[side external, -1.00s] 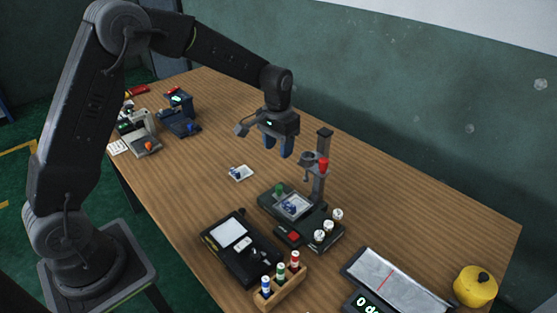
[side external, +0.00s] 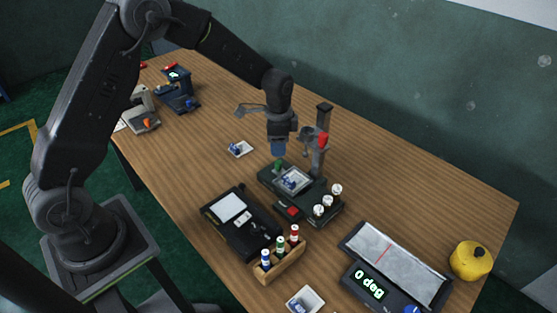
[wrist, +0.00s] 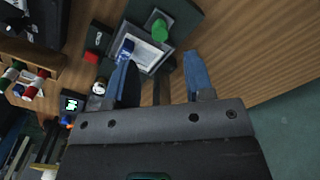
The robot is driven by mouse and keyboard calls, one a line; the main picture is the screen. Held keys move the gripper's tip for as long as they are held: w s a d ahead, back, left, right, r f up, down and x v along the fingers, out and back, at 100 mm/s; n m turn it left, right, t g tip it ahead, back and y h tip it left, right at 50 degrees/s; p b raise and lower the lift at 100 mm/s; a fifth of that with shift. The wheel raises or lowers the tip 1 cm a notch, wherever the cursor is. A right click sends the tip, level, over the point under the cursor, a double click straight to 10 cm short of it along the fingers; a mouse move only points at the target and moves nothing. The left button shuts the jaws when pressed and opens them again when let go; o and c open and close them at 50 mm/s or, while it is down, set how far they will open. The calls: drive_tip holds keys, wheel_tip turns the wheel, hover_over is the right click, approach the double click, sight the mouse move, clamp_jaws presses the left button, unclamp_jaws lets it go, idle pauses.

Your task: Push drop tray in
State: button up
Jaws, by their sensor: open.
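A dark film device (side external: 330,212) stands mid-table with an upright post carrying a red part. A square tray with a pale rim (side external: 281,186) sits in its top, with a blue item inside. A red-topped block (side external: 291,211) is at its front left edge. I cannot tell for sure which part is the drop tray. A green knob (side external: 279,164) stands at the back corner; it also shows in the wrist view (wrist: 160,28). My gripper (side external: 279,154) is open and empty, pointing down just above the knob; its blue fingers show in the wrist view (wrist: 161,58).
White-capped canisters (side external: 327,201) stand on the device's right end. A black box with a white panel (side external: 240,232) and a wooden vial rack (side external: 282,263) are in front. A small white dish (side external: 239,149) lies behind left.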

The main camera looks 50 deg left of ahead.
sight(279, 162)
wheel_tip(279, 162, down, 7)
drive_tip(key=shift+r, duration=0.15)
clamp_jaws()
idle(0.5)
